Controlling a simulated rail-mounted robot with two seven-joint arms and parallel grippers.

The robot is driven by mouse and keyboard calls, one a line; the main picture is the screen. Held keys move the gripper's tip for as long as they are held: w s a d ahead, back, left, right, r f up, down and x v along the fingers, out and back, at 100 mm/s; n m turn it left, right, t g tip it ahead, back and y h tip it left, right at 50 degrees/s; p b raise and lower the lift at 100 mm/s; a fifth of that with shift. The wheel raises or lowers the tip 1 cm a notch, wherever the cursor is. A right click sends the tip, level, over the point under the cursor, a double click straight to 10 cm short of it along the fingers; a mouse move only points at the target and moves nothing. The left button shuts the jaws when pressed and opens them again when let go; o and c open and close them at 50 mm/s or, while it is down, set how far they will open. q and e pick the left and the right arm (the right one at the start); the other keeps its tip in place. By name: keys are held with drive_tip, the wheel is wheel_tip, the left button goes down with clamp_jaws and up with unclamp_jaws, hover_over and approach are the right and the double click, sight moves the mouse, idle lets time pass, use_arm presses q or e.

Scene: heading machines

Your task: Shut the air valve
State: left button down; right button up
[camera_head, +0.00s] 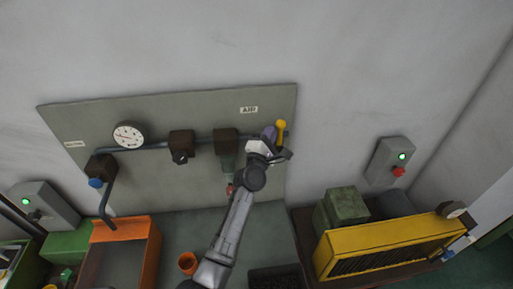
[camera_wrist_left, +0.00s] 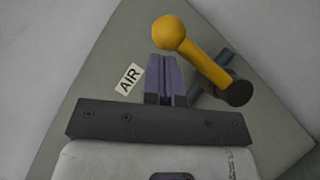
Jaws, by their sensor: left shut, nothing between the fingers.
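The air valve's yellow handle (camera_head: 281,130) stands up at the right end of the pipe on the grey wall panel (camera_head: 200,112). In the left wrist view the handle (camera_wrist_left: 203,57) runs slantwise from a round knob at upper left to a dark pivot at lower right. My left gripper (camera_head: 270,132) is just left of the handle in the head view. Its purple fingers (camera_wrist_left: 165,72) are shut and empty, beside the handle; whether they touch it I cannot tell. An AIR label (camera_wrist_left: 129,77) is left of the fingers. My right gripper is not in view.
A pressure gauge (camera_head: 128,134) and dark pipe fittings (camera_head: 181,145) sit along the pipe to the left. An orange bin (camera_head: 152,250) and a small orange cup (camera_head: 188,263) are below. A yellow machine (camera_head: 385,240) and a control box (camera_head: 390,160) are at right.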

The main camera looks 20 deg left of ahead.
use_arm(q)
drive_tip(key=s+a+p, duration=0.2)
drive_tip(key=s+p, duration=0.1)
drive_tip(key=s, duration=0.3)
drive_tip(key=s+a+f+p, duration=0.1)
drive_tip(key=s+a+p, duration=0.1)
drive_tip(key=s, duration=0.3)
drive_tip(key=shift+s+p, duration=0.35)
drive_tip(key=shift+p, duration=0.25)
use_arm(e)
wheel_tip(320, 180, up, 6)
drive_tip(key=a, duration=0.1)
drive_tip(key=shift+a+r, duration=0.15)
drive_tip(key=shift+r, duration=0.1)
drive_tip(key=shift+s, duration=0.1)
